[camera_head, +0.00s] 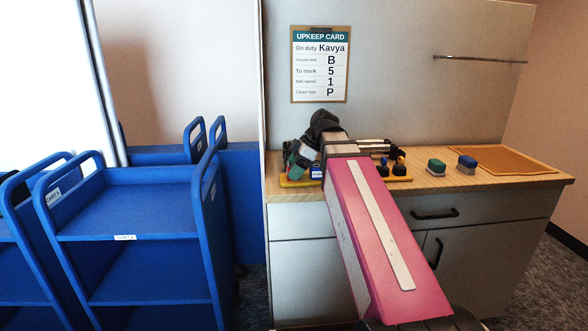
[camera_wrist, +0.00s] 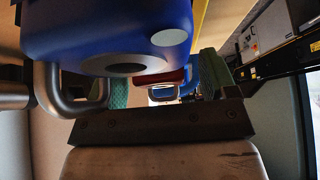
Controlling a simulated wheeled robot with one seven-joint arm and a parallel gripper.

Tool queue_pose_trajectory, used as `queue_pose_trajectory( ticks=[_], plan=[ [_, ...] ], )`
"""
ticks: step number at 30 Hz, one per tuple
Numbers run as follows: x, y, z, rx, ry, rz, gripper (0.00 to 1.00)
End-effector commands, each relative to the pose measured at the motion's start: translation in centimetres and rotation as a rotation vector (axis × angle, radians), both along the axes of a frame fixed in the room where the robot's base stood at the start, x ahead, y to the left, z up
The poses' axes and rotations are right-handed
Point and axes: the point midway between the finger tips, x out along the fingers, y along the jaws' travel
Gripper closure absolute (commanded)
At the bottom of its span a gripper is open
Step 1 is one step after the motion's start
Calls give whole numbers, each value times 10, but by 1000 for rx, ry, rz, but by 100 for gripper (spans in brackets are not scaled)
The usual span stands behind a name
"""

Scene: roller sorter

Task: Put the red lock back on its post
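My gripper (camera_head: 303,158) is over the left end of the counter, mostly hidden behind my own arm. In the wrist view, a blue lock (camera_wrist: 120,30) with a silver shackle (camera_wrist: 68,88) fills the top, close to the camera. A small red part (camera_wrist: 170,77), seemingly the red lock, shows below it, between two green parts that look like my finger pads. I cannot tell whether the pads touch it. In the head view a blue lock (camera_head: 316,171) stands beside the gripper. The red lock's post is hidden or cannot be made out.
A yellow-edged board (camera_head: 290,183) lies under the gripper. Dark-handled items (camera_head: 383,168), a green brush (camera_head: 436,167), a blue brush (camera_head: 467,163) and a tan mat (camera_head: 505,160) lie to the right. An upkeep card (camera_head: 319,64) hangs above. Blue carts (camera_head: 125,200) stand left.

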Motion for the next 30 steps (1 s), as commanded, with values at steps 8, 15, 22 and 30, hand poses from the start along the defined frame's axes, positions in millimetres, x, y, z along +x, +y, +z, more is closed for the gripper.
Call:
queue_pose_trajectory(
  ticks=[8, 15, 22, 30],
  plan=[
    [-4, -1, -2, 7, 4, 0, 22],
    [-2, -17, 25, 3, 0, -2, 22],
    [0, -39, 60, 1, -1, -2, 22],
    [-1, -55, 87, 1, -2, 0, 22]
  ],
)
